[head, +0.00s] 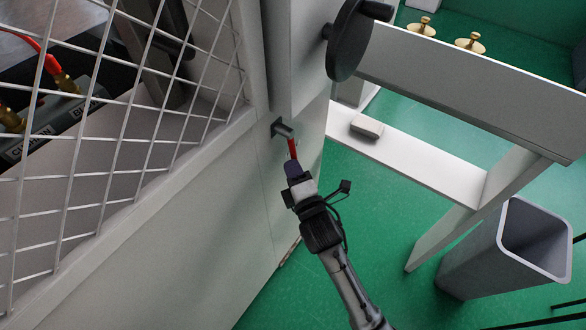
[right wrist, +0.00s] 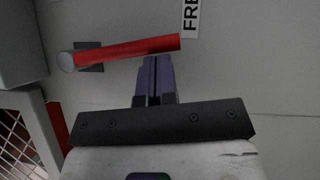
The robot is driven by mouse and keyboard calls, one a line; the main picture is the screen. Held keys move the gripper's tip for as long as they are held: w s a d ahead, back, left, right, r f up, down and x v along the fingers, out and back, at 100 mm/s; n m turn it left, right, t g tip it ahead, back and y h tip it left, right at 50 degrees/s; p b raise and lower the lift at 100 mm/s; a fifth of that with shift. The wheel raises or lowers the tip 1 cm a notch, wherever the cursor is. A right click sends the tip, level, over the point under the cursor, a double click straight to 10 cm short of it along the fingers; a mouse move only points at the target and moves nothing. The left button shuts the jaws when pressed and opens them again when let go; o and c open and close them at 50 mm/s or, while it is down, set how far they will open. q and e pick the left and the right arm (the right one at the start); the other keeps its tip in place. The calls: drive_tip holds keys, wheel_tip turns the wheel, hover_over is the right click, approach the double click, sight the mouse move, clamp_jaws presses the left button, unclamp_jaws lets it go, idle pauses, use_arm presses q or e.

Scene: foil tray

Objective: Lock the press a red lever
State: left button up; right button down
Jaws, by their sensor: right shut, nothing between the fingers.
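The red lever (head: 292,148) sticks out from a grey pivot (head: 282,129) on the pale panel of the press. In the right wrist view the lever (right wrist: 125,48) lies nearly level, its round grey pivot end at left and its free end at right. My right gripper (head: 292,168) is shut and empty, its purple fingertips at the lever's free end. In the right wrist view the gripper's fingertips (right wrist: 157,60) are just below the lever's edge, near its free end; I cannot tell whether they touch. My left gripper is not in view.
A white wire mesh guard (head: 130,110) stands left of the lever. A dark handwheel (head: 347,40) sits above it. A white bench frame (head: 430,170) and a grey bin (head: 505,250) stand at right on green floor. A partly cut-off label (right wrist: 191,18) is above the lever.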

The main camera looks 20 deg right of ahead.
drive_tip(key=shift+w+d+n, duration=0.15)
drive_tip(key=shift+d+n, duration=0.15)
drive_tip(key=w+d+r+n+t+y+b, duration=0.1)
drive_tip(key=w+d+r+n+y+b, duration=0.1)
drive_tip(key=n+y, duration=0.4)
drive_tip(key=w+d+r+n+t+y+b, duration=0.1)
drive_tip(key=w+d+r+n+y+b, duration=0.2)
drive_tip(key=n, duration=1.1)
drive_tip(key=shift+w+d+r+n+y+b, duration=0.3)
drive_tip(key=shift+d+r+y+b, duration=1)
drive_tip(key=shift+d+y+b, duration=0.55)
drive_tip(key=shift+s+d+r, duration=0.1)
drive_tip(key=shift+d, duration=0.05)
